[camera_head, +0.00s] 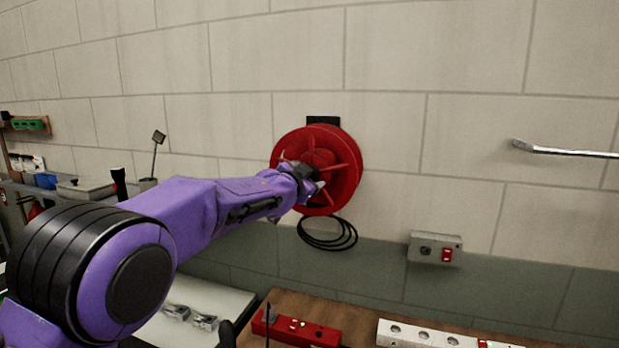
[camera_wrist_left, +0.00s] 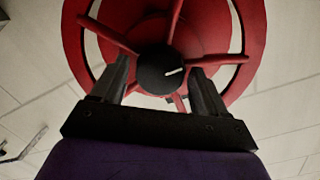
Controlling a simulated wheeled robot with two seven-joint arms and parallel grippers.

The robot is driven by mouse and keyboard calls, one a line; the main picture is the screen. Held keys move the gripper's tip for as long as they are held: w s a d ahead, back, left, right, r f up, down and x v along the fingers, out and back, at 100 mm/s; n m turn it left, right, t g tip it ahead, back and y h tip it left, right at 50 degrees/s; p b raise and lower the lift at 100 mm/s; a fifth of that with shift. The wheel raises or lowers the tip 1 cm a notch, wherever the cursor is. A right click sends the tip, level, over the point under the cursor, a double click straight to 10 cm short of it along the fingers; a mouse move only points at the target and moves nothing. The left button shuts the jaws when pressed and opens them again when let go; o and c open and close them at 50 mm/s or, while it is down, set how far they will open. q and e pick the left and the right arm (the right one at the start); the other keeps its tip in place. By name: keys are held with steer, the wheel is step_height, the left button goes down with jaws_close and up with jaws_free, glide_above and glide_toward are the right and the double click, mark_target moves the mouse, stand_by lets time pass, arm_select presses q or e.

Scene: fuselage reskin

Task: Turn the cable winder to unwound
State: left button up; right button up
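The cable winder (camera_head: 345,185) is a red spoked reel on the wall in the head view, with black cable (camera_head: 327,240) hanging in loops below it. In the left wrist view the reel (camera_wrist_left: 250,40) fills the top, with a round black knob (camera_wrist_left: 158,70) at its centre. A white mark on the knob points right. My left gripper (camera_head: 318,186) is at the front of the reel. In the left wrist view its two fingers (camera_wrist_left: 160,82) are apart on either side of the knob, with small gaps visible. My right gripper is not in view.
A grey box with a red switch (camera_head: 435,248) is on the wall at right. A brown bench (camera_head: 350,310) below carries a red strip (camera_head: 295,329) and a white socket strip (camera_head: 420,336). A metal bar (camera_head: 565,151) shows at far right. A cluttered shelf stands at left.

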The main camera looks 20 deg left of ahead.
arm_select(q)
steer(key=s+r+b, duration=0.1)
steer(key=s+b, duration=0.2)
steer(key=s, duration=0.7)
steer(key=shift+s+a, duration=0.2)
steer(key=shift+s, duration=0.05)
